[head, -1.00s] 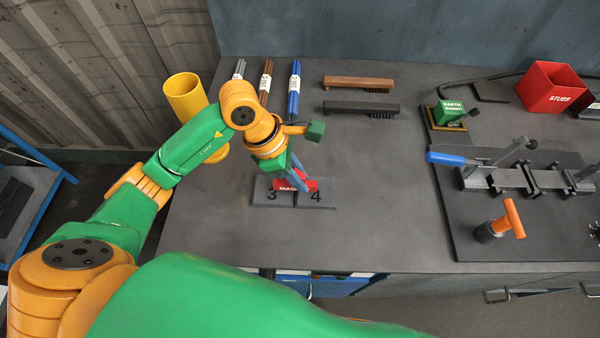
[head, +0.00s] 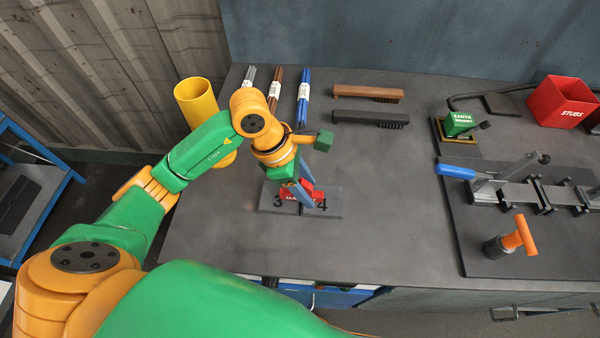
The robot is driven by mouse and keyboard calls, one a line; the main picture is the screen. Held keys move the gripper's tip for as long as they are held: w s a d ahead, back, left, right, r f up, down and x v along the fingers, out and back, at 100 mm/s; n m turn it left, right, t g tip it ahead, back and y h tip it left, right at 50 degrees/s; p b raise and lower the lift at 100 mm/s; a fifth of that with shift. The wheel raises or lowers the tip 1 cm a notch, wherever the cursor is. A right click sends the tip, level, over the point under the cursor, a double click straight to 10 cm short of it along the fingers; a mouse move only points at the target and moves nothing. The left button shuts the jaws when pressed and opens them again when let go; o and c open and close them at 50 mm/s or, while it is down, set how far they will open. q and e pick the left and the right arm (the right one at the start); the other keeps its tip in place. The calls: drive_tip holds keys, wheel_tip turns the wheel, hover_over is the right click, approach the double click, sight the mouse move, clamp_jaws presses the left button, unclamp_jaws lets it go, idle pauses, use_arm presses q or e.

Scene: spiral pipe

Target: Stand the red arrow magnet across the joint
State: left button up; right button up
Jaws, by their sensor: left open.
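The red arrow magnet (head: 289,194) stands on two dark plates marked 3 and 4 (head: 332,209), over the line where the plates meet. White letters show on its face, partly covered. My left gripper (head: 308,198) is open, with its blue-grey fingers down at the magnet, one in front of it. The fingers hide part of the magnet, and I cannot tell whether they touch it. My right gripper is not in view.
Rod bundles (head: 303,95) and two brushes (head: 368,92) lie at the back. A clamp fixture (head: 500,185), an orange-handled tool (head: 518,236), a green earth magnet (head: 460,124) and a red stubs bin (head: 562,101) are right. The middle bench is clear.

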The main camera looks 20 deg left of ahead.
sight(285, 191)
use_arm(q)
drive_tip(key=b+v, duration=0.2)
drive_tip(key=v, duration=1)
drive_tip(key=shift+r, duration=0.25)
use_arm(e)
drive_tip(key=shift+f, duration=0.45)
